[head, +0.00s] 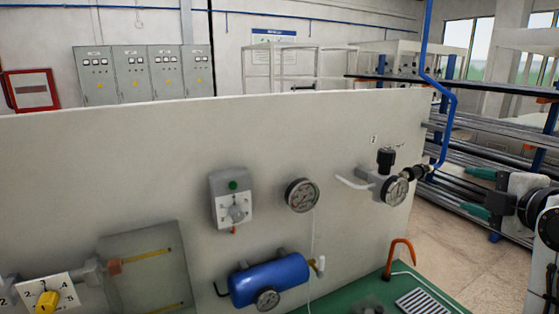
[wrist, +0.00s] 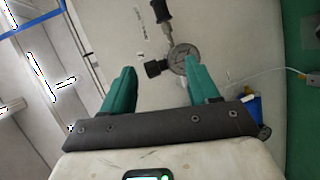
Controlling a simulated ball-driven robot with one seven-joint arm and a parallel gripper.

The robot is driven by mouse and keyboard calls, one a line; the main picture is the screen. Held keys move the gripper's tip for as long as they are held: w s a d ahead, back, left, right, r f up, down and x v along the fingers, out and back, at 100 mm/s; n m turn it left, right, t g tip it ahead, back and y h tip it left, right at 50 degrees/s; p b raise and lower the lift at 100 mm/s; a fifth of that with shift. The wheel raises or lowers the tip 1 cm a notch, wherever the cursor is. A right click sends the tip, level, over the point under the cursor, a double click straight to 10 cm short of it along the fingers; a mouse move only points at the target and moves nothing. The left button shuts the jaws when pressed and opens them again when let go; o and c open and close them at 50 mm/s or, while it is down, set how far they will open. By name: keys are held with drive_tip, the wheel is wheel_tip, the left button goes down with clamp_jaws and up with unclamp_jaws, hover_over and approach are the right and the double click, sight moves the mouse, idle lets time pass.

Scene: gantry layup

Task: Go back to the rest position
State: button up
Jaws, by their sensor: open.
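My gripper (head: 470,194) shows at the right edge of the head view, with its two green fingers spread apart and pointing left. It also shows in the wrist view (wrist: 160,67), open, with nothing between the fingers. The regulator gauge (head: 396,191) is on the upright white panel (head: 120,160), left of my gripper and apart from it in the head view. In the wrist view this gauge (wrist: 181,60) appears beyond the fingertips, partly covered by the right finger. No rest position is marked in view.
The panel also carries a grey switch box (head: 231,198), a round gauge (head: 302,195), a blue tank (head: 270,279) and a yellow knob (head: 47,302). An orange hook-shaped handle (head: 400,254) stands on the green bench (head: 372,292). Pipe racks (head: 470,130) stand behind my arm.

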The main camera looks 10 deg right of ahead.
drive_tip(key=s+a+f+m+g, duration=0.2)
drive_tip(key=s+a+f+m, duration=0.15)
drive_tip(key=f, duration=0.45)
drive_tip(key=s+a+f+m+g+y, duration=0.1)
drive_tip(key=s+a+f+m+g, duration=0.2)
drive_tip(key=f, duration=0.6)
drive_tip(key=s+a+f+m+g, duration=0.1)
drive_tip(key=s+a+f+m, duration=0.2)
drive_tip(key=a+f, duration=0.35)
drive_tip(key=s+a+f+m+g, duration=0.35)
drive_tip(key=s+f+m, duration=0.35)
drive_tip(key=s+f, duration=0.8)
drive_tip(key=s+d+f+g+b, duration=0.1)
drive_tip(key=s+f+g+b, duration=0.1)
drive_tip(key=s+f+b, duration=0.3)
drive_tip(key=s+f+g+b, duration=0.2)
drive_tip(key=s+f+b, duration=0.3)
drive_tip(key=f, duration=0.5)
drive_tip(key=shift+s+d+f+m+g+h, duration=0.2)
drive_tip(key=shift+d+f+m+g+h, duration=0.15)
drive_tip(key=shift+d+m, duration=0.1)
drive_tip(key=shift+a, duration=0.1)
drive_tip(key=shift+c, duration=0.2)
